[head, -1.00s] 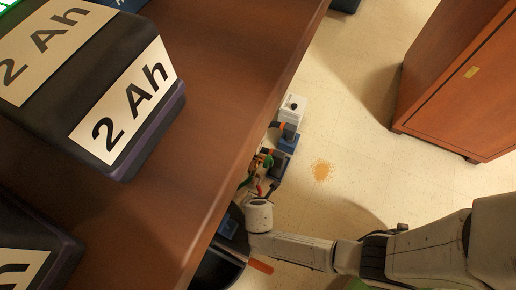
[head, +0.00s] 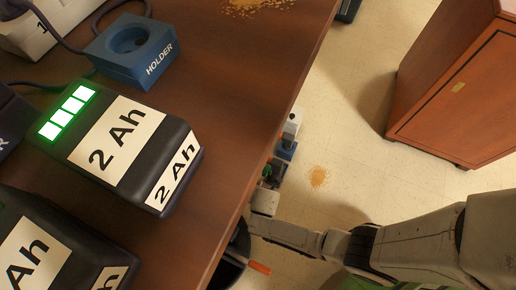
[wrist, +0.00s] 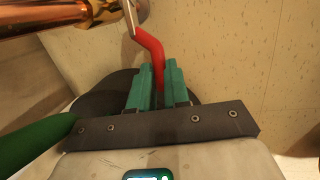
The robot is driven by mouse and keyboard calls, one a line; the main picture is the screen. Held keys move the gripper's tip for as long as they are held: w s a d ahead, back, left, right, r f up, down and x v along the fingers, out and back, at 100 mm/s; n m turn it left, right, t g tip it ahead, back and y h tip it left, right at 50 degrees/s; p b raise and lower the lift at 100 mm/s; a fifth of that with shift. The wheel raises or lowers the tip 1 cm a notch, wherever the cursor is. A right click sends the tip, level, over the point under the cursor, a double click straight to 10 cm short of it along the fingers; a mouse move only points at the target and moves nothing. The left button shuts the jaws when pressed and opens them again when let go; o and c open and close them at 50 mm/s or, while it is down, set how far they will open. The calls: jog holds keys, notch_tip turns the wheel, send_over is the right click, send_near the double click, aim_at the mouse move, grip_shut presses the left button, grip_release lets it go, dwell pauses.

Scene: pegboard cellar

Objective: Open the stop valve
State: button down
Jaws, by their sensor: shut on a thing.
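In the wrist view, the stop valve's lever has a bare metal neck beside a shiny copper pipe (wrist: 45,16) and a bent red handle (wrist: 150,46). The handle runs down from the pipe, roughly crosswise to it. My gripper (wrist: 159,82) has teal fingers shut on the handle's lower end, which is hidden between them. The valve body is mostly cut off by the top edge. In the head view, my arm reaches down past the table edge, and the valve cannot be made out there.
A wooden table (head: 225,95) fills the left, bearing 2 Ah batteries (head: 125,150) and a blue holder (head: 133,52). A wooden cabinet (head: 455,90) stands at right.

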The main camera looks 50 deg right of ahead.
jog(key=shift+d+r+y+p, duration=0.45)
jog(key=shift+r+y+p, duration=0.15)
jog(key=shift+y+p, duration=0.3)
jog(key=c, duration=1.1)
grip_release()
jog(key=shift+w, duration=0.1)
jog(key=p+v, duration=0.6)
jog(key=v, duration=0.4)
jog(key=shift+r, duration=0.4)
jog(key=shift+w+a, duration=0.1)
